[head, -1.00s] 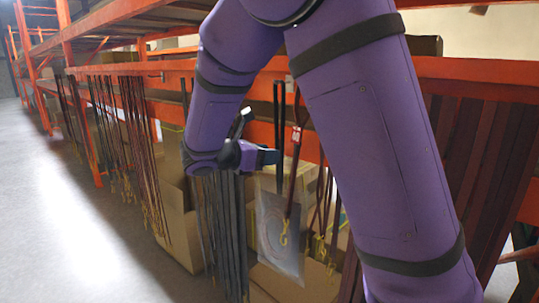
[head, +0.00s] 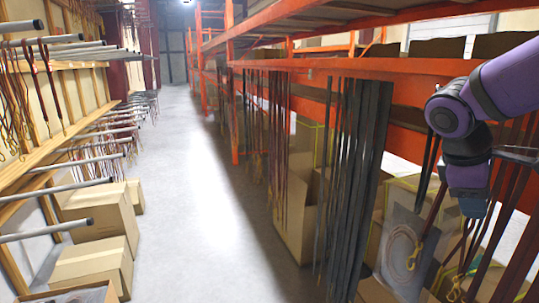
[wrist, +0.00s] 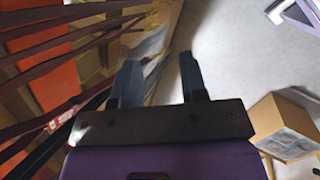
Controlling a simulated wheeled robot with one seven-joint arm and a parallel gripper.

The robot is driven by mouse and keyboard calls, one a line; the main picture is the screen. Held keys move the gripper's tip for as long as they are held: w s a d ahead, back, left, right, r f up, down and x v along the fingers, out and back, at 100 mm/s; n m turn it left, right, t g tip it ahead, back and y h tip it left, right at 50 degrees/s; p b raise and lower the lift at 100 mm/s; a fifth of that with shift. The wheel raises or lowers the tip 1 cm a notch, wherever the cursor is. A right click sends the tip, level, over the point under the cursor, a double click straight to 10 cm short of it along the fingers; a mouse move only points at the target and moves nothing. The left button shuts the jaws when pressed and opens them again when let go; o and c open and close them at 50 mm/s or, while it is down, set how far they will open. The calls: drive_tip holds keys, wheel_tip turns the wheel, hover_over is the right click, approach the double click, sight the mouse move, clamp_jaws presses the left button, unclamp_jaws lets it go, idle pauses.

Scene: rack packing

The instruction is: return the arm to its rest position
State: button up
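My purple arm (head: 505,80) is folded at the right side of the head view, in front of the orange rack. My gripper (head: 473,210) hangs at its end, pointing down, and is small there. In the wrist view the two bluish fingers of my gripper (wrist: 158,72) stand apart with nothing held between them. Dark straps run close beside the left finger in that view. A clear bag with a coil inside (head: 402,245) hangs on the rack, to the left of and lower than my gripper in the head view.
The orange rack (head: 330,66) runs along the right, hung with dark straps (head: 352,180) and with cardboard boxes (head: 295,215) below. At left stand a peg rack (head: 85,130) and boxes (head: 100,215). The grey aisle floor (head: 215,200) between is clear.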

drive_tip(key=s+a+r+m+t+y, duration=0.4)
drive_tip(key=s+m, duration=0.4)
drive_tip(key=s, duration=0.3)
drive_tip(key=shift+a+m+t+y, duration=0.4)
drive_tip(key=shift+a+t+y, duration=0.3)
drive_tip(key=shift+a, duration=0.45)
